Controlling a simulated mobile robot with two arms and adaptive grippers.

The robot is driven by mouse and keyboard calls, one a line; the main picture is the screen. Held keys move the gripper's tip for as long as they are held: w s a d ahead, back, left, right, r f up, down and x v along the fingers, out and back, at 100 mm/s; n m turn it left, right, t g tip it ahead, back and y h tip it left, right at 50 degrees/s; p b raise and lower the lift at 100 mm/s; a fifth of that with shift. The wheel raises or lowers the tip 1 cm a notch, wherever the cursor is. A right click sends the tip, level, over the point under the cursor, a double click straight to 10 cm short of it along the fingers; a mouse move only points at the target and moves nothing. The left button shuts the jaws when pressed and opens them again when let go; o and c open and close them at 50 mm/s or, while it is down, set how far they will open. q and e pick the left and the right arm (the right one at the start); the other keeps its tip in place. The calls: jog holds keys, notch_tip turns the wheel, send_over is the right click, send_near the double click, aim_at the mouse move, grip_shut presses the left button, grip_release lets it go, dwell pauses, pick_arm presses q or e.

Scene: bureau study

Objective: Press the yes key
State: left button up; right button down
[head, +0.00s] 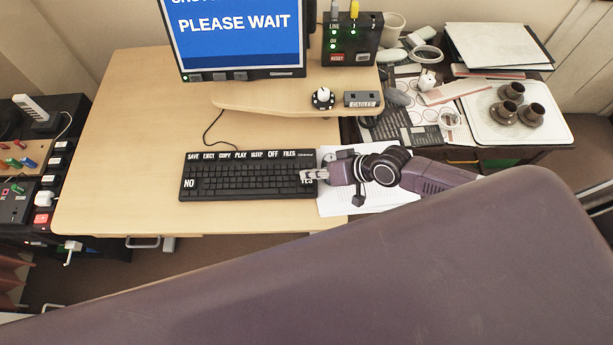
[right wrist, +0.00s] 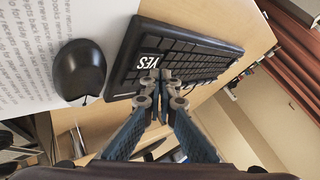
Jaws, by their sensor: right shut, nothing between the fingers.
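The black keyboard (head: 245,176) lies on the wooden desk, with a NO key (head: 189,184) at its front left corner. The YES key (head: 307,181) is at the front right corner, partly covered by my gripper in the head view. My left gripper is not in view.
A monitor (head: 240,38) reading PLEASE WAIT stands behind the keyboard. A printed paper sheet (head: 340,204) and a black mouse (right wrist: 80,69) lie beside the keyboard's right end. The desk (head: 120,150) is clear to the left. A cluttered side table stands at right.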

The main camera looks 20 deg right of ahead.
aim_at(309, 181)
jog(key=shift+r, duration=0.15)
notch_tip(309, 181, up, 5)
jog(key=p, duration=0.4)
jog(key=shift+p, duration=0.4)
dwell(0.6)
